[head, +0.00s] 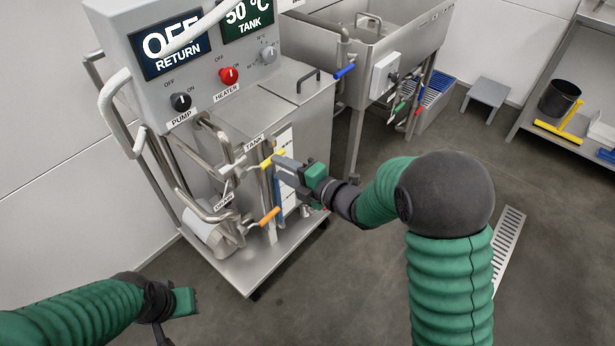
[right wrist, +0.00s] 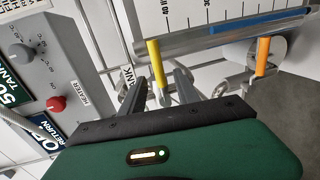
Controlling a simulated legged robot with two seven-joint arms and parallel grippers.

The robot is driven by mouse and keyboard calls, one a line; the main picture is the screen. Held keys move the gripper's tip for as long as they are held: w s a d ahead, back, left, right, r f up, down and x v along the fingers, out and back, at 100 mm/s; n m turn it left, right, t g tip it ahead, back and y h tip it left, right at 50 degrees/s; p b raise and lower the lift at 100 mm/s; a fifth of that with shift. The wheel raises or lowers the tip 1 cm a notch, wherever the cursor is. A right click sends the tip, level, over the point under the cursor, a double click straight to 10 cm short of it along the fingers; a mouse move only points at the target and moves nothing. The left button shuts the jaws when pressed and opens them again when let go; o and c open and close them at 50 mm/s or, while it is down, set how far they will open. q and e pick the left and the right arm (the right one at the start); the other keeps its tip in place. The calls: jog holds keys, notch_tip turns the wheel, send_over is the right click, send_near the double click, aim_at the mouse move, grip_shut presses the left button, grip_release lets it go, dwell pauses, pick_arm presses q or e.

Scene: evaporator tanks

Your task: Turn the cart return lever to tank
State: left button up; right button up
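The cart (head: 240,262) carries a control box reading OFF RETURN and 50 °C TANK. A yellow lever (head: 272,158) sits on its pipework near the TANK label (head: 254,142). An orange lever (head: 269,216) sits lower, near a second label on the pipes. My right gripper (head: 278,168) is at the yellow lever, its fingers pointing left. In the right wrist view the yellow lever (right wrist: 157,64) appears between the two spread fingers (right wrist: 162,80); contact cannot be told. The orange lever (right wrist: 262,56) is right of them there. My left gripper (head: 184,302) is low at the left, away from the cart; its fingers are unclear.
The control box (head: 205,82) has a black pump knob (head: 181,101) and a red heater knob (head: 229,75). A steel sink (head: 375,50) with a blue-handled valve (head: 345,71) stands behind. A grey stool (head: 488,93) and shelf (head: 575,130) are at the right. The floor between is mostly clear.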

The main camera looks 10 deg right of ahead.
jog(key=p+v, duration=0.1)
jog(key=v, duration=1)
jog(key=shift+s, duration=0.1)
jog(key=s+d+f+m+g+h, duration=0.25)
jog(key=d+f+m+h, duration=0.45)
jog(key=m, duration=0.7)
jog(key=s+f+m+g+h, duration=0.25)
jog(key=s+m+g, duration=0.45)
jog(key=s+m, duration=0.5)
jog(key=w+p+v, duration=0.2)
jog(key=p+v, duration=0.9)
jog(key=p, duration=0.1)
jog(key=w+r+p+v, duration=0.1)
jog(key=w+p+v, duration=0.2)
jog(key=p+v, duration=0.9)
jog(key=shift+a+r+n+g+p, duration=0.15)
jog(key=shift+a+n+g+p, duration=0.15)
jog(key=shift+g, duration=0.05)
